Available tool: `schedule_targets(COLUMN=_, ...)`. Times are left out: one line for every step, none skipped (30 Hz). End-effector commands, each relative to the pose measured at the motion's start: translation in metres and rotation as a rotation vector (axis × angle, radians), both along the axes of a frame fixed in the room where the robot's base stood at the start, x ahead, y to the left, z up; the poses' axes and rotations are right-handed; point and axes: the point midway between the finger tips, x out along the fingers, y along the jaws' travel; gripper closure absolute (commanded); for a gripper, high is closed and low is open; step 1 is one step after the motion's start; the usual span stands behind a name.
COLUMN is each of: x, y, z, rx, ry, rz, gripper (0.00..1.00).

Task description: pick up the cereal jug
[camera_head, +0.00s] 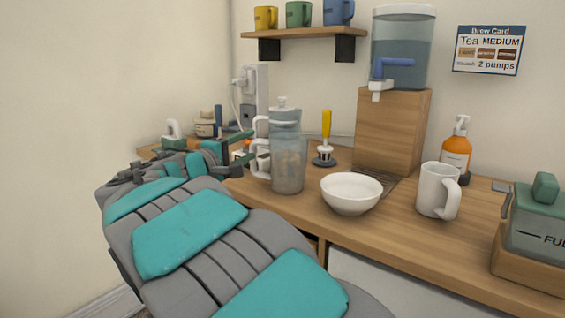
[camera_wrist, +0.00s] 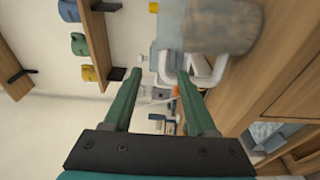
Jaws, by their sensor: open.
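A clear jug with grey-brown contents (camera_head: 288,172), which I take for the cereal jug, stands upright on the wooden counter, its white handle (camera_head: 262,160) to the left. A similar lidded jug (camera_head: 284,117) stands close behind and partly hidden. My gripper (camera_head: 249,146) is left of the front jug's handle, open, fingers pointing toward the jugs. In the wrist view the front jug (camera_wrist: 208,28) fills the upper right, cut off by the edge. Its handle (camera_wrist: 217,76) is close ahead beside the right finger. Nothing is visibly held between the fingertips (camera_wrist: 160,83).
A white bowl (camera_head: 351,193) stands right of the front jug, and a yellow-handled tool (camera_head: 326,128) behind. Farther right are a white mug (camera_head: 437,190), an orange pump bottle (camera_head: 456,152) and a green-lidded box (camera_head: 537,222). A water dispenser (camera_head: 402,52) and cup shelf (camera_head: 300,33) are behind.

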Motion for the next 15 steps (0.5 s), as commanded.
schedule_targets(x=0.005, y=-0.004, z=-0.001, rx=0.001, ry=0.003, rz=-0.002, gripper=0.43)
schedule_targets(x=0.007, y=-0.005, z=-0.001, rx=0.001, ry=0.002, rz=-0.002, gripper=0.43)
schedule_targets(x=0.009, y=-0.006, z=-0.001, rx=0.000, ry=0.001, rz=-0.002, gripper=0.43)
schedule_targets(x=0.011, y=-0.008, z=-0.002, rx=0.000, ry=0.002, rz=-0.002, gripper=0.43)
schedule_targets(x=0.013, y=-0.009, z=-0.002, rx=0.000, ry=0.002, rz=-0.002, gripper=0.43)
schedule_targets(x=0.017, y=-0.012, z=-0.004, rx=0.001, ry=0.003, rz=-0.002, gripper=0.43)
schedule_targets(x=0.021, y=-0.014, z=-0.005, rx=0.001, ry=0.004, rz=-0.002, gripper=0.43)
schedule_targets(x=0.024, y=-0.016, z=-0.006, rx=0.001, ry=0.003, rz=-0.002, gripper=0.43)
schedule_targets(x=0.028, y=-0.019, z=-0.007, rx=0.001, ry=0.003, rz=-0.002, gripper=0.43)
schedule_targets(x=0.031, y=-0.022, z=-0.008, rx=0.002, ry=0.003, rz=-0.002, gripper=0.43)
schedule_targets(x=0.034, y=-0.024, z=-0.009, rx=0.002, ry=0.003, rz=-0.002, gripper=0.43)
schedule_targets(x=0.039, y=-0.026, z=-0.008, rx=0.002, ry=0.002, rz=-0.002, gripper=0.43)
schedule_targets(x=0.042, y=-0.028, z=-0.008, rx=0.002, ry=0.001, rz=-0.002, gripper=0.43)
schedule_targets(x=0.045, y=-0.029, z=-0.008, rx=0.002, ry=0.001, rz=-0.002, gripper=0.43)
schedule_targets(x=0.048, y=-0.031, z=-0.008, rx=0.003, ry=0.002, rz=-0.003, gripper=0.43)
